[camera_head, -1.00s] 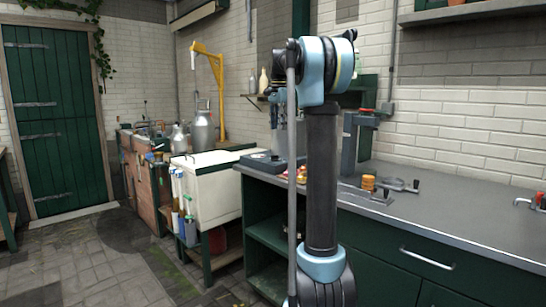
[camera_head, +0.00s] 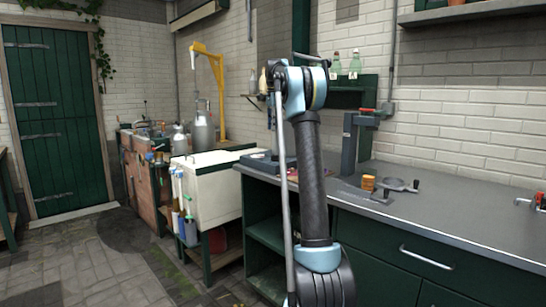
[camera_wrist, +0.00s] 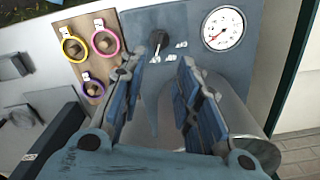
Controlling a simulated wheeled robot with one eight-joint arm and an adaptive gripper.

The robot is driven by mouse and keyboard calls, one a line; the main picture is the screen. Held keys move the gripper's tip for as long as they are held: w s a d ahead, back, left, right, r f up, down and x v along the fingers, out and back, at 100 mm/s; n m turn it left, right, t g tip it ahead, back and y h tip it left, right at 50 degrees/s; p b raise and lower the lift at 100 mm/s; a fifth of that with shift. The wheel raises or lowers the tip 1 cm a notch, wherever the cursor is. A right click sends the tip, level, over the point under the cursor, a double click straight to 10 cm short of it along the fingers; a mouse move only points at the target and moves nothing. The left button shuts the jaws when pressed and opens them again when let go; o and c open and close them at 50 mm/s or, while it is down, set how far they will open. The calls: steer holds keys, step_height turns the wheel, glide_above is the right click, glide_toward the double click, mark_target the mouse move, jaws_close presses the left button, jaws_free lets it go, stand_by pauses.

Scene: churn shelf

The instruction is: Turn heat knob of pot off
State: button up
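In the wrist view, a dark knob (camera_wrist: 158,40) sits on a blue-grey panel (camera_wrist: 186,27), with small white labels beside it. My gripper (camera_wrist: 160,63) is open and empty. Its two blue-padded fingers point at the panel, and the knob shows between and just beyond the fingertips. I cannot tell how far off the knob is. A grey metal cylinder (camera_wrist: 236,103), perhaps the pot, shows below the panel, partly behind the right finger. In the head view, the knob cannot be made out, and my gripper is small and partly hidden by my arm.
A white dial gauge (camera_wrist: 223,28) is right of the knob. A wooden board (camera_wrist: 91,63) with yellow, pink and purple rings is to its left.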

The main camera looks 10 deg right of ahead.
mark_target(275, 158)
step_height(275, 158, down, 14)
steer(key=shift+f, duration=0.15)
stand_by(0.4)
jaws_close()
steer(key=shift+a, duration=0.1)
